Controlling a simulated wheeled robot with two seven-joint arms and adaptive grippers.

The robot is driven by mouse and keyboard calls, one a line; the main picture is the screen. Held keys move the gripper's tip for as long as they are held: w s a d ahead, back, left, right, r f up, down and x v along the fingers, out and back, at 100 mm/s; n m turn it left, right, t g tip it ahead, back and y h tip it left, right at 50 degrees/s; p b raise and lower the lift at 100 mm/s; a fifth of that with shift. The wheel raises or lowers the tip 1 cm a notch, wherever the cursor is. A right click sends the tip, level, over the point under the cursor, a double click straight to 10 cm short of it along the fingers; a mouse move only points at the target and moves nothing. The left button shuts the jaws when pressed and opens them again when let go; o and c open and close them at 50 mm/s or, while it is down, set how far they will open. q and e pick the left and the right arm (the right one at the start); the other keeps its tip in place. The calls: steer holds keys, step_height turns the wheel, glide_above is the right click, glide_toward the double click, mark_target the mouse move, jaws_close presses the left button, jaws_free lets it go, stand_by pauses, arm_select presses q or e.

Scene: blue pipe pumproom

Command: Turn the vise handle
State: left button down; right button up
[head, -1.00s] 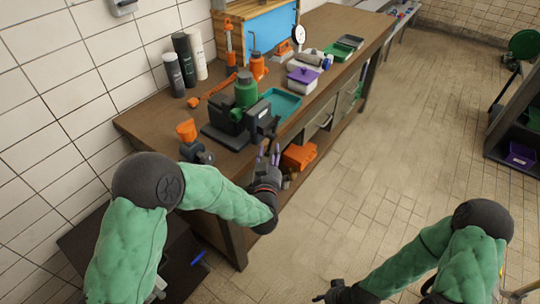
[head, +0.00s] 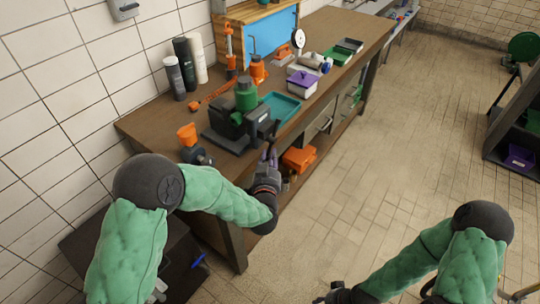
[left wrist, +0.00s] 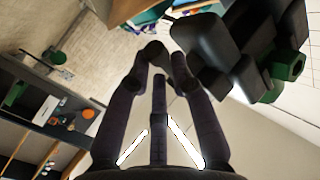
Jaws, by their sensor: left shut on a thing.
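The dark vise (head: 228,128) stands on the wooden bench near its front edge, with a green part (head: 246,95) on top. It also shows in the left wrist view (left wrist: 215,45), at the upper right. My left gripper (head: 268,156) is at the vise's front side, just off the bench edge. Its fingers (left wrist: 165,75) are closed around the dark vise handle (head: 273,134), which is mostly hidden between them. My right gripper (head: 338,294) is low over the floor, far from the vise; its fingers are too small and dark to read.
An orange cup (head: 187,134) stands left of the vise. A teal tray (head: 281,107) and a purple-lidded box (head: 303,83) sit behind it. An orange bin (head: 298,158) is under the bench edge, close to my left gripper. The floor to the right is open.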

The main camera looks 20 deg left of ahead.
arm_select(q)
steer(key=shift+a+r+m+g+p, duration=0.15)
steer(key=shift+r+m+g+p, duration=0.3)
steer(key=shift+p, duration=0.75)
steer(key=c, duration=1.1)
jaws_free()
steer(key=shift+c, duration=0.2)
steer(key=shift+f, duration=0.1)
steer(key=shift+s, duration=0.1)
steer(key=v, duration=1.2)
